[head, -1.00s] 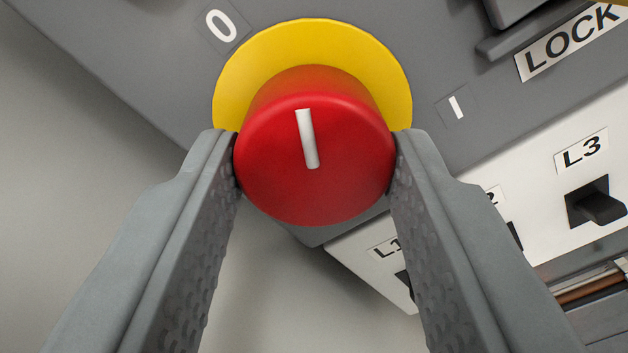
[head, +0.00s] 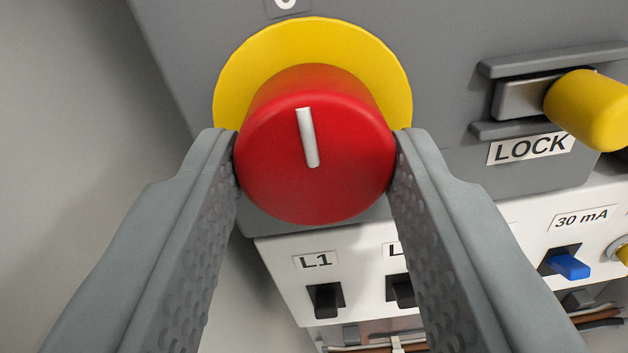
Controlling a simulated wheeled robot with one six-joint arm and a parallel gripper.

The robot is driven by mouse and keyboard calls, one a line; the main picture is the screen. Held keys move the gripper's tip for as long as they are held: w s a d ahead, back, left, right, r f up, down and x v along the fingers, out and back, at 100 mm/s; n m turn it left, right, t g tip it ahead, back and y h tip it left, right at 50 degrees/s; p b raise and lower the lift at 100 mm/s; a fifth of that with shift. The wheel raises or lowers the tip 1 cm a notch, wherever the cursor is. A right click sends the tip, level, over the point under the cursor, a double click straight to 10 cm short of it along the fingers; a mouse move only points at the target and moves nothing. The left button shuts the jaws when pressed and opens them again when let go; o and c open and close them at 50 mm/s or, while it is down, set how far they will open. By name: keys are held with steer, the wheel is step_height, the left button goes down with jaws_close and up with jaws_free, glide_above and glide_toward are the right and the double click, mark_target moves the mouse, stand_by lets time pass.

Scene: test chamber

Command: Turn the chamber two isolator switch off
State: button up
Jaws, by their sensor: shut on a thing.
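The isolator switch is a round red knob (head: 315,190) with a white pointer line, on a yellow round plate (head: 245,75) fixed to a grey housing. The pointer tilts slightly left of straight up. It points close to the "0" label (head: 287,5), which is cut off by the top edge. The "I" mark is not visible. My gripper (head: 315,165) is shut on the red knob, with one finger on its left side and one on its right. I see no chamber number on the housing.
A yellow-tipped lock slide (head: 590,110) above a "LOCK" label sits to the right of the knob. Below is a white panel with black switch L1 (head: 326,300), another partly hidden black switch, and a blue 30 mA switch (head: 570,265). Wires run underneath. Plain grey wall (head: 70,150) is left.

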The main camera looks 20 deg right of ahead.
steer(key=shift+n, duration=0.3)
steer(key=o, duration=1)
steer(key=v, duration=1.7)
steer(key=shift+s+a, duration=0.15)
steer(key=s+a+r, duration=0.1)
steer(key=s+r, duration=0.2)
steer(key=s+a+r, duration=0.2)
steer(key=s+r, duration=0.1)
steer(key=s+a+r, duration=0.1)
steer(key=s+r, duration=0.2)
steer(key=shift+a+r, duration=0.15)
steer(key=shift+r, duration=0.1)
